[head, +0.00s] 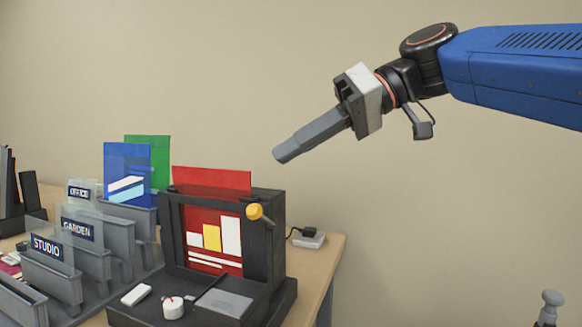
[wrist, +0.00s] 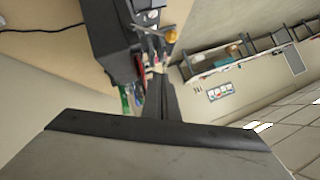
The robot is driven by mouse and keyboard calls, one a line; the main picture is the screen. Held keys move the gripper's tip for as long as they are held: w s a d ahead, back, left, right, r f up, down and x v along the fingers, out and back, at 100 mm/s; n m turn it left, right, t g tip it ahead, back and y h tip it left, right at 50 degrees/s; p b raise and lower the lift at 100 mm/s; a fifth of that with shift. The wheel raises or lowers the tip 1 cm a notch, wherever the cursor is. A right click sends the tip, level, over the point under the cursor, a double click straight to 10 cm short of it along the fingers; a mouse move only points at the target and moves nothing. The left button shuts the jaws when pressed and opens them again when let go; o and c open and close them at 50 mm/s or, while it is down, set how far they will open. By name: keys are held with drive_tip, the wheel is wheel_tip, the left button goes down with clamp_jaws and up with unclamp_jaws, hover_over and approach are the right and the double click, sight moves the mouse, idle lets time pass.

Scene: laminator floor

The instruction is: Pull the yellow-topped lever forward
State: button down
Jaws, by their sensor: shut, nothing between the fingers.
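The yellow-topped lever (head: 255,212) is on the right side of the black laminator (head: 275,250), its yellow knob near the top of the front face. The knob also shows in the wrist view (wrist: 170,35), on the machine's edge. My gripper (head: 278,156) is shut and empty, in the air above and a little right of the laminator. It points down and left and is apart from the lever. In the wrist view the shut fingers (wrist: 160,85) extend toward the machine. A red sheet (head: 212,180) stands up in the laminator.
Grey racks with clear signs (head: 50,248) and blue (head: 127,175) and green (head: 160,150) sheets stand left of the laminator. A white dial (head: 173,307) sits on its base. A small plug box (head: 308,237) lies behind it on the wooden table (head: 325,262). The air around my gripper is clear.

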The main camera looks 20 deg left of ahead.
drive_tip(key=s+v, duration=0.2)
drive_tip(key=v, duration=0.7)
drive_tip(key=shift+r, duration=0.3)
drive_tip(key=shift+w, duration=0.2)
drive_tip(key=s+d+f+m+t+h, duration=0.15)
drive_tip(key=d+f+m, duration=0.25)
drive_tip(key=d+f, duration=0.55)
drive_tip(key=d+f+m+t+h, duration=0.3)
drive_tip(key=d+f, duration=0.4)
drive_tip(key=f, duration=0.6)
drive_tip(key=d+f+m+t+h, duration=0.2)
drive_tip(key=d+f+m+h, duration=0.15)
drive_tip(key=d+f, duration=0.6)
drive_tip(key=s+d+f+m+h, duration=0.1)
drive_tip(key=s+d+f, duration=0.1)
drive_tip(key=f, duration=0.3)
drive_tip(key=s+d+f+m+h, duration=0.1)
drive_tip(key=s+d+f, duration=0.1)
drive_tip(key=d+f, duration=0.2)
drive_tip(key=s+d+f+m+t+h, duration=0.1)
drive_tip(key=s+d+f, duration=0.2)
drive_tip(key=f, duration=0.5)
drive_tip(key=shift+m, duration=0.35)
